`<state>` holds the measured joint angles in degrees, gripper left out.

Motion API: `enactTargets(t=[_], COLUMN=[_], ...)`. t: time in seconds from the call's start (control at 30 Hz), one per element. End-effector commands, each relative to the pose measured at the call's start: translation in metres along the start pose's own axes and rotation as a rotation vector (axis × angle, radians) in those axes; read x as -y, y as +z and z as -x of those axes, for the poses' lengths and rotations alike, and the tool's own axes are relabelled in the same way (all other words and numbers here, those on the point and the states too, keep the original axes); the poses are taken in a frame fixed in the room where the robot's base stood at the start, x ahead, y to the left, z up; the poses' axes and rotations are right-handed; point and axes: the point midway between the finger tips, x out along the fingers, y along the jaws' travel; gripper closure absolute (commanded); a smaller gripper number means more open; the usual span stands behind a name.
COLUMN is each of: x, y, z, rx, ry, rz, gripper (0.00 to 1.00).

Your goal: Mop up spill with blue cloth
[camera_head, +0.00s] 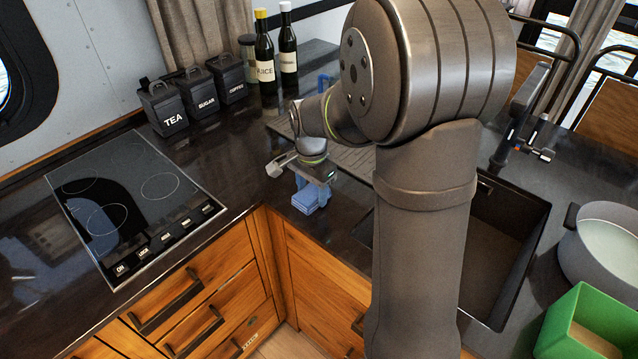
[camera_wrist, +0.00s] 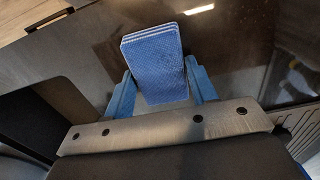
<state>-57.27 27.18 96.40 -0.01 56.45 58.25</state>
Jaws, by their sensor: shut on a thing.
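The blue cloth (camera_head: 305,201) looks like a thick folded block. In the wrist view the cloth (camera_wrist: 152,58) sits between the two blue fingers of my gripper (camera_wrist: 160,88), which are shut on it. In the head view my gripper (camera_head: 308,186) points down over the dark counter near the inner corner, left of the sink. I cannot tell whether the cloth touches the counter. A faint brownish, speckled patch (camera_wrist: 236,62) shows on the counter right of the cloth in the wrist view; I cannot tell whether it is the spill.
The hob (camera_head: 135,200) lies at left. Tea, sugar and coffee canisters (camera_head: 196,98) and two bottles (camera_head: 276,55) stand at the back. The sink (camera_head: 500,250) is at right, beside a pot (camera_head: 600,245) and a green box (camera_head: 585,325). Counter between hob and gripper is clear.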

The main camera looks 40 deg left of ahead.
Motion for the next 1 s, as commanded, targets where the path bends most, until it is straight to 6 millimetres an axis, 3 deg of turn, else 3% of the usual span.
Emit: enactTargets(t=[0.23, 0.43, 1.0], x=[-0.002, -0.021, -0.020], y=[0.022, 0.020, -0.032], z=[0.000, 0.000, 0.000], rx=[0.000, 0.000, 0.001], ry=[0.000, 0.000, 0.001], rz=[0.002, 0.000, -0.001], gripper=[0.69, 0.69, 0.69])
